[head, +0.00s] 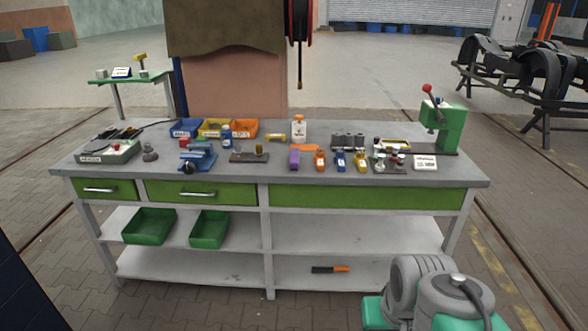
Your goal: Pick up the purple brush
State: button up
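A small upright purple item (294,159) stands near the front edge of the workbench, right of its middle. It is the only purple thing I see, so it matches the purple brush by colour; bristles are too small to make out. It is first in a row with orange, blue and yellow items to its right. My gripper is not in view; only a grey and green part of my own arm shows at the bottom right, well apart from the bench top.
The workbench (110,176) carries a blue vise (198,158), bins at the back, a white bottle (299,128), an orange item (320,160) close right of the purple one, and a green press (441,127). Green trays (149,227) sit on the shelf. Floor in front is clear.

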aim_at(295, 153)
jog(key=u, duration=1.55)
jog(key=i, duration=0.9)
jog(key=u, duration=0.45)
jog(key=i, duration=1)
jog(key=z, duration=0.85)
jog(key=i, duration=0.75)
jog(key=z, duration=1.1)
jog(key=i, duration=0.2)
jog(key=z, duration=0.1)
